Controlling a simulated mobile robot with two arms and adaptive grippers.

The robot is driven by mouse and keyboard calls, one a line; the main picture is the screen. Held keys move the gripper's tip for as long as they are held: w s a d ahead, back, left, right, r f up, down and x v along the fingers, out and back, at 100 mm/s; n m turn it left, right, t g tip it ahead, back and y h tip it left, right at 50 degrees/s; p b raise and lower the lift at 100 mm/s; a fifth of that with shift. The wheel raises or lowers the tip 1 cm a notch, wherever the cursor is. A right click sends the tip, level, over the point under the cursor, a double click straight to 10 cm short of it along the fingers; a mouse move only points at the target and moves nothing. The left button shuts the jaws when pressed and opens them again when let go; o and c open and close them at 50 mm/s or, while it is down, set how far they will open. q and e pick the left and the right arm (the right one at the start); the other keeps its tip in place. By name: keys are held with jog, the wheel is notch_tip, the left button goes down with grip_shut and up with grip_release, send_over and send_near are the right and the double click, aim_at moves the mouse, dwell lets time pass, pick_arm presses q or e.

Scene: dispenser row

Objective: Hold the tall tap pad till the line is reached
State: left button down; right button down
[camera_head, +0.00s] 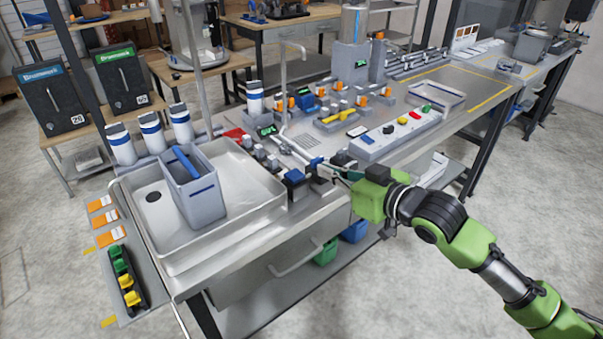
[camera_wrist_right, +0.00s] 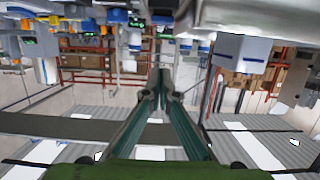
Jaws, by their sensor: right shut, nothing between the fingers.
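A tall grey tap pipe (camera_head: 194,75) rises behind the sink (camera_head: 250,196). A grey-blue bin (camera_head: 204,208) stands upright in the sink under it, with a dark blue line on its front wall and a blue bar inside its mouth. How full it is I cannot tell. A blue pad (camera_head: 295,176) sits on a dark block at the sink's right edge. My right gripper (camera_head: 325,166) is shut and empty, its tips just right of this pad; contact is unclear. Its green fingers meet in the right wrist view (camera_wrist_right: 160,84). My left gripper is out of view.
A second, thinner tap (camera_head: 284,85) stands farther back. A button panel (camera_head: 397,132) and small dispensers with orange parts crowd the bench behind my gripper. White bottles with blue bands (camera_head: 151,134) line the sink's back. Open floor lies in front.

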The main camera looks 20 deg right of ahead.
jog(key=shift+w, duration=0.1)
jog(key=p, duration=0.2)
send_over(295, 176)
jog(key=s+d, duration=0.1)
jog(key=s, duration=0.1)
notch_tip(295, 176, down, 2)
notch_tip(295, 176, down, 4)
jog(key=shift+w+r, duration=0.15)
jog(key=shift+r, duration=0.05)
jog(key=shift+f, duration=0.45)
